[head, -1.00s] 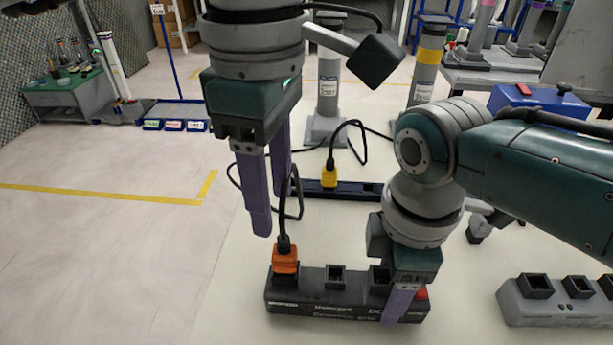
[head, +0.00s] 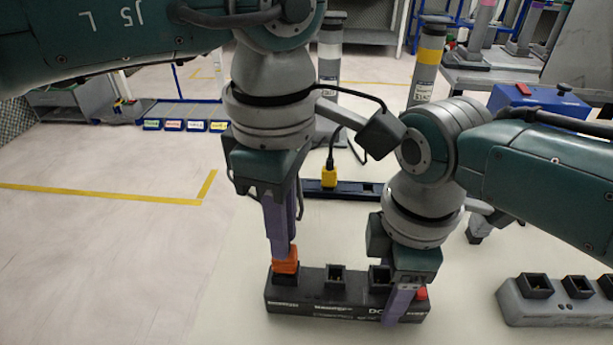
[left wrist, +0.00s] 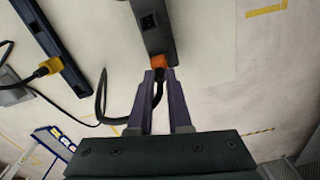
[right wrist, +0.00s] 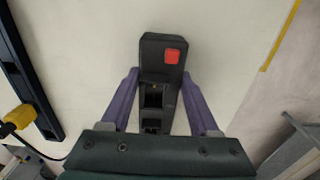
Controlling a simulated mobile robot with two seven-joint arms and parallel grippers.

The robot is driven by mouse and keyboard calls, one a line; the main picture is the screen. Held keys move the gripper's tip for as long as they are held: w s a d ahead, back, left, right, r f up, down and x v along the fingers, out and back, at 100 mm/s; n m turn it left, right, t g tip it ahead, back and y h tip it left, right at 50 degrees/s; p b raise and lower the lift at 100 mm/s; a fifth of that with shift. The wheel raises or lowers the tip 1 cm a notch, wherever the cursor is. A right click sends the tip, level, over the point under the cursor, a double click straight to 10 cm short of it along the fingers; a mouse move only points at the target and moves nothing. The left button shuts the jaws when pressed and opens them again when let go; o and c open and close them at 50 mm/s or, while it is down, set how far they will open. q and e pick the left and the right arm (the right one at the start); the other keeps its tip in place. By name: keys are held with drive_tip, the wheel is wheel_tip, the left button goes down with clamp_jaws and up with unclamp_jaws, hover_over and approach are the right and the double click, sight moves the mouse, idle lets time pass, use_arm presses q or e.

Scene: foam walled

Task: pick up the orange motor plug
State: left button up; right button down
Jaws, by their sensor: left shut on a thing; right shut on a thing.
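The orange motor plug (head: 286,263) sits in the left socket of the black power strip (head: 325,306). My left gripper (head: 283,244) points down from above and is shut on the plug. The left wrist view shows the plug (left wrist: 158,61) at the fingertips, with its black cable looping back between the fingers. My right gripper (head: 396,308) is shut on the right part of the strip, near its red switch (head: 421,294). In the right wrist view its fingers lie on both sides of the strip (right wrist: 160,42), beside empty sockets.
A yellow plug (head: 329,177) stands in a dark blue strip (head: 350,190) behind. A grey socket block (head: 555,310) lies to the right. A post with a yellow band (head: 430,55) stands at the back. The white tabletop between is mostly clear.

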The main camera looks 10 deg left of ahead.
use_arm(q)
clamp_jaws()
wheel_tip(320, 180, up, 10)
drive_tip(key=shift+r, duration=0.1)
idle(0.5)
use_arm(e)
drive_tip(key=shift+c, duration=0.3)
unclamp_jaws()
drive_tip(key=shift+r, duration=0.1)
